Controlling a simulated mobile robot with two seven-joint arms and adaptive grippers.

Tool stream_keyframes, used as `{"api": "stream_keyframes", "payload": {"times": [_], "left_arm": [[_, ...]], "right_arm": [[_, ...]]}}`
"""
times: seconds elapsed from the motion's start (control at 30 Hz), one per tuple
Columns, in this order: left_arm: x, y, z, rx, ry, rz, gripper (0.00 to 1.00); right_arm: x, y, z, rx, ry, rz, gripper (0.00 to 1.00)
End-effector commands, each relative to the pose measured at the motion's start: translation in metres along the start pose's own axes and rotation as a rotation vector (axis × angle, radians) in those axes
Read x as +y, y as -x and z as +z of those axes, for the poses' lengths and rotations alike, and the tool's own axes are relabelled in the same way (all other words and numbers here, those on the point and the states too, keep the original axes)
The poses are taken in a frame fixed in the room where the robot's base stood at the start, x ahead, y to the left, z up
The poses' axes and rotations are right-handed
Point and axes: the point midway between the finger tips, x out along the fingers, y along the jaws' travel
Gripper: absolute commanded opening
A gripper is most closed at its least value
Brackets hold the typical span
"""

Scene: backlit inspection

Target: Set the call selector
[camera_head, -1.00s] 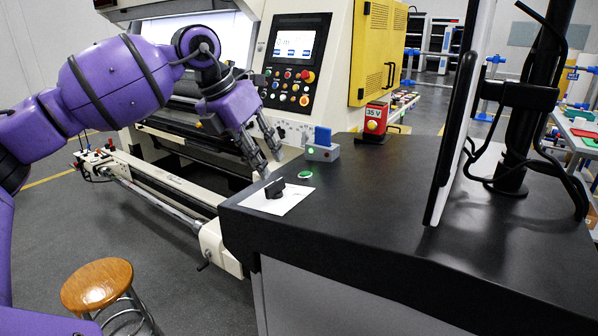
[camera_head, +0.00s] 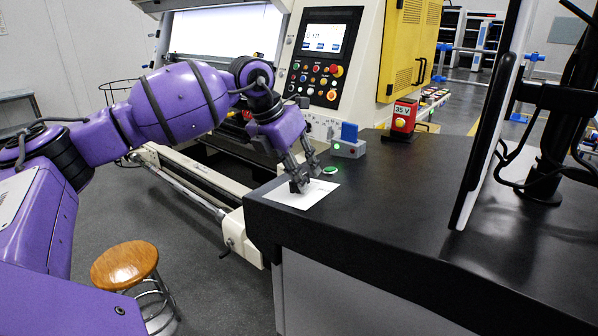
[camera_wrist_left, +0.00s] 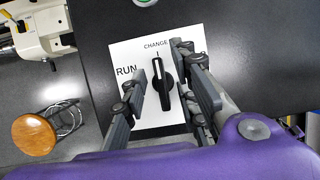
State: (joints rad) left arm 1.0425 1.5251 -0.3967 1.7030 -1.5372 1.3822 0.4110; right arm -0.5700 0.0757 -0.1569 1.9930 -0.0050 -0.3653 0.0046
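The call selector is a black knob (camera_wrist_left: 164,88) on a white plate (camera_wrist_left: 122,50) marked RUN at the left and CHANGE at the top. Its narrow end with the white line points up toward CHANGE. My left gripper (camera_wrist_left: 163,76) is open in the left wrist view, with one finger on each side of the knob. Whether either finger touches it I cannot tell. In the head view my left gripper (camera_head: 304,181) points down at the white plate (camera_head: 314,195) on the black bench, and its fingers hide most of the knob. My right gripper is not in view.
A green button (camera_head: 330,170) sits just behind the plate. Beyond it are a grey box with a blue top (camera_head: 348,146) and a red 35 V block (camera_head: 403,116). A monitor (camera_head: 490,130) stands at the right. A wooden stool (camera_head: 124,264) is by the bench.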

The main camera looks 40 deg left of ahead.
Motion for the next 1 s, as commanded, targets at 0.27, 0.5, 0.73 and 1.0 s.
{"api": "stream_keyframes", "payload": {"times": [0.27, 0.5, 0.73, 1.0], "left_arm": [[0.0001, 0.0002, -0.0002, 0.001, 0.000, 0.000, 0.00], [-0.0001, 0.0004, -0.0002, 0.001, 0.003, 0.001, 0.00], [-0.0005, 0.0011, 0.0000, 0.001, 0.052, 0.022, 0.00], [-0.0004, 0.0018, 0.0005, 0.000, 0.222, 0.093, 0.00]], "right_arm": [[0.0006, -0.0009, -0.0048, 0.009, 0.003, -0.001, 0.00], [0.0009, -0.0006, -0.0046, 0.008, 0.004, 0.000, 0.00], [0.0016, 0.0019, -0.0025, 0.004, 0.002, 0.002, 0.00], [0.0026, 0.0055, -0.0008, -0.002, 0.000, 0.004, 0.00]]}}
